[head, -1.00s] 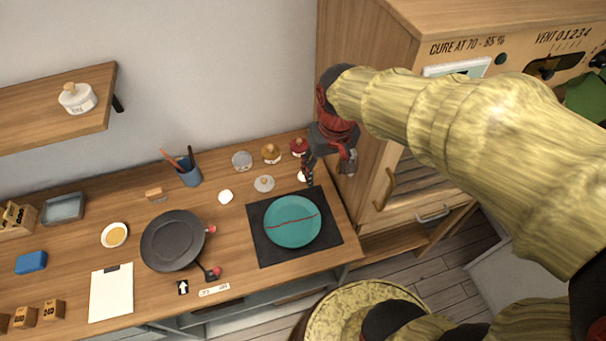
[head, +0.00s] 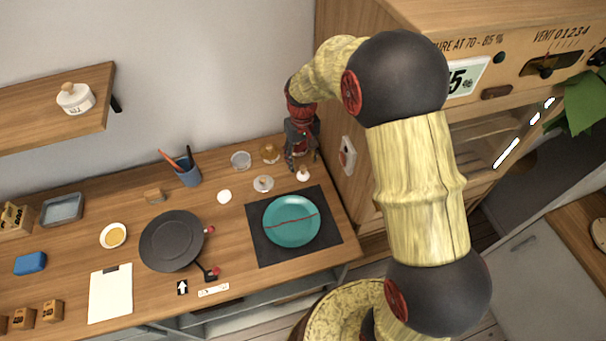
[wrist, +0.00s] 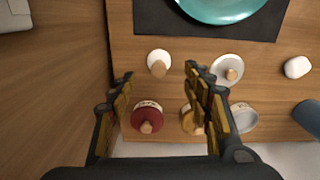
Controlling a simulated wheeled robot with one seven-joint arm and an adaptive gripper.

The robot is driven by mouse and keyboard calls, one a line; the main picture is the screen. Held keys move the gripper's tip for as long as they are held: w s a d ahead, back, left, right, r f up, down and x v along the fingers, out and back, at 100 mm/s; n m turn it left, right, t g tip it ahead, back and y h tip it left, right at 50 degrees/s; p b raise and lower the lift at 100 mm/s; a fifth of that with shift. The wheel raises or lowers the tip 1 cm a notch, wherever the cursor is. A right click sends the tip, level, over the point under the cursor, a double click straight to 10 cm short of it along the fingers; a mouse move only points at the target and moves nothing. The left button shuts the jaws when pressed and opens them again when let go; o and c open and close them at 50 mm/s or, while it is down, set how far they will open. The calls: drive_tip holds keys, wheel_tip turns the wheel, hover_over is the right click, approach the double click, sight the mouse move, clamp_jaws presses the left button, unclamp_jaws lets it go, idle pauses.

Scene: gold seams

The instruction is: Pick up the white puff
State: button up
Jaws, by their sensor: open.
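A small white round piece with a wooden knob, which looks like the white puff (head: 303,176), stands on the wooden counter behind the dark mat. In the wrist view the puff (wrist: 158,57) lies between and slightly beyond my fingertips. My gripper (head: 302,161) is open and empty, pointing down above the back right of the counter. In the wrist view my gripper (wrist: 159,74) spans the puff's width with room on both sides. A plain white lump (wrist: 297,67) lies farther right there; it has no knob.
A red-lidded jar (wrist: 147,117), a gold jar (wrist: 188,120), a glass jar (wrist: 243,117) and a pale knobbed lid (wrist: 228,68) crowd near the fingers. A teal plate (head: 291,221) sits on the dark mat (head: 262,250). A wooden cabinet (head: 350,100) rises close on the right.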

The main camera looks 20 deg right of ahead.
sight(303, 167)
wheel_tip(303, 167, down, 6)
drive_tip(key=shift+d+r+b, duration=0.1)
drive_tip(key=shift+b, duration=0.6)
drive_tip(key=shift+c, duration=1.3)
drive_tip(key=c, duration=0.7)
drive_tip(key=shift+r, duration=0.15)
